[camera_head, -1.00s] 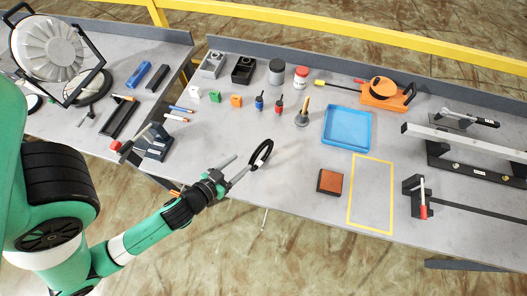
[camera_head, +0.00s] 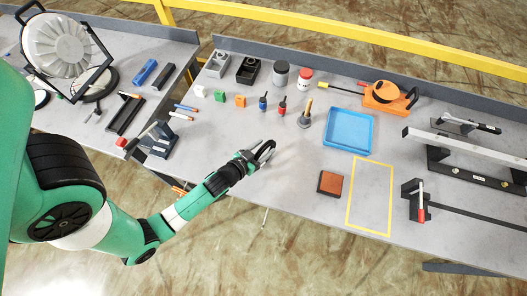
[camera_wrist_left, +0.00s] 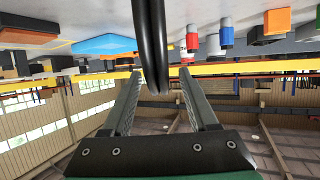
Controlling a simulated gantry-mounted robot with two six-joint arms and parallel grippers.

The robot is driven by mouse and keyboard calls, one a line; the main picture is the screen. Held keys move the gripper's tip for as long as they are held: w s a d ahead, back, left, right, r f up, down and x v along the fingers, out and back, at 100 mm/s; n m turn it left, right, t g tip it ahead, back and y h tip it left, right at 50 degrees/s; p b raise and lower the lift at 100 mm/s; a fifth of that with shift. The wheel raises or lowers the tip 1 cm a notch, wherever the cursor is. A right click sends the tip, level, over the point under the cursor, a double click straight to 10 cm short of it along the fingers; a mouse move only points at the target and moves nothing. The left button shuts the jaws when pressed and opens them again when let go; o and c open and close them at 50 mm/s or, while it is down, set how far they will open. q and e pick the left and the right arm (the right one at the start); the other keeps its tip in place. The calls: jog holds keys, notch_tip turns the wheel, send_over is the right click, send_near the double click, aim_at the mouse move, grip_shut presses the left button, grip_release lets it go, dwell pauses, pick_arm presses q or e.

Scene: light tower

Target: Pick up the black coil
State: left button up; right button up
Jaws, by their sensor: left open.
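The black coil (camera_head: 266,152) is a thin dark ring that stands at a tilt near the front edge of the right-hand table. My left gripper (camera_head: 260,150) is at the coil in the head view, with its fingers around the coil's near part. In the left wrist view the coil (camera_wrist_left: 152,45) shows as a dark curved band between the two spread fingers of my left gripper (camera_wrist_left: 158,88). The fingers are open, with a gap on each side of the coil. My right gripper is not in view.
A blue tray (camera_head: 348,131), a brown block (camera_head: 331,183) and a yellow outlined area (camera_head: 370,197) lie to the right. Several small coloured pieces and jars stand behind the coil. The tabletop around the coil is mostly clear.

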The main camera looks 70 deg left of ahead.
pick_arm(q)
grip_shut()
dwell(0.3)
dwell(1.1)
